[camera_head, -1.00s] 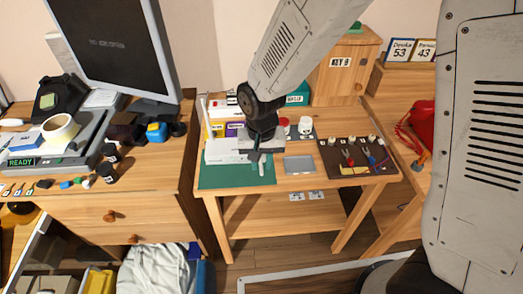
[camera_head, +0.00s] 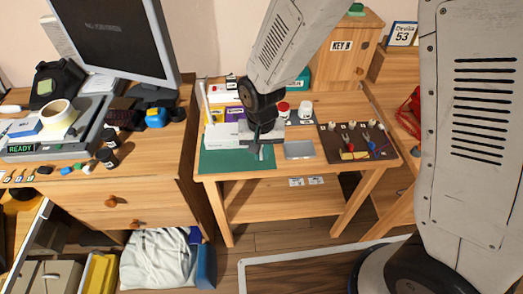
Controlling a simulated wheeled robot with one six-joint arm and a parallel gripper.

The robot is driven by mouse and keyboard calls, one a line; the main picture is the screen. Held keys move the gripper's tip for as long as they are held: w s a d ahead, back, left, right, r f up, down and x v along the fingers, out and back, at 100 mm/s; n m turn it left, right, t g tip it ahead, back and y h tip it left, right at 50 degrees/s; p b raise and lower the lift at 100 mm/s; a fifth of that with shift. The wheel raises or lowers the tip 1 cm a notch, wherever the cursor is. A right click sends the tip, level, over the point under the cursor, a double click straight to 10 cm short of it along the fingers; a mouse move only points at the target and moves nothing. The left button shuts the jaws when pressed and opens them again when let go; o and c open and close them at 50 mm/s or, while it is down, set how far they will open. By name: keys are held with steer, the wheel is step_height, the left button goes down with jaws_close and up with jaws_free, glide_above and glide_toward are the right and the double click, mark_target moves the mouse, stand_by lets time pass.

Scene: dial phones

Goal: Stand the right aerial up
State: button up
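A white box-shaped device (camera_head: 222,137) sits at the back left of the small wooden table, on the green mat's far edge. A thin white aerial (camera_head: 204,101) stands nearly upright at its left end. My gripper (camera_head: 258,148) is at the device's right end, pointing down over the mat. A small pale piece (camera_head: 262,154) shows at the fingertips; it may be the right aerial, but I cannot tell. My wrist and fingers hide most of the device's right end. The finger gap is too small to read.
The green mat (camera_head: 225,163) is bare in front. A grey plate (camera_head: 299,150), red and white-capped jars (camera_head: 283,109) and a dark tool board (camera_head: 352,150) lie to the right. A wooden key cabinet (camera_head: 341,65) stands behind. A desk with a monitor (camera_head: 108,35) is left.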

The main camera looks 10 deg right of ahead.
steer(key=shift+w+r, duration=0.2)
steer(key=shift+r, duration=0.8)
steer(key=shift+w+r, duration=0.15)
steer(key=shift+r, duration=0.8)
steer(key=shift+w+r, duration=0.4)
steer(key=shift+r, duration=0.45)
steer(key=shift+w+r, duration=0.4)
steer(key=shift+r, duration=0.45)
steer(key=w+r, duration=0.7)
steer(key=w, duration=0.5)
steer(key=shift+w+d, duration=0.25)
steer(key=shift+d, duration=0.2)
steer(key=o, duration=0.7)
steer(key=shift+c, duration=0.2)
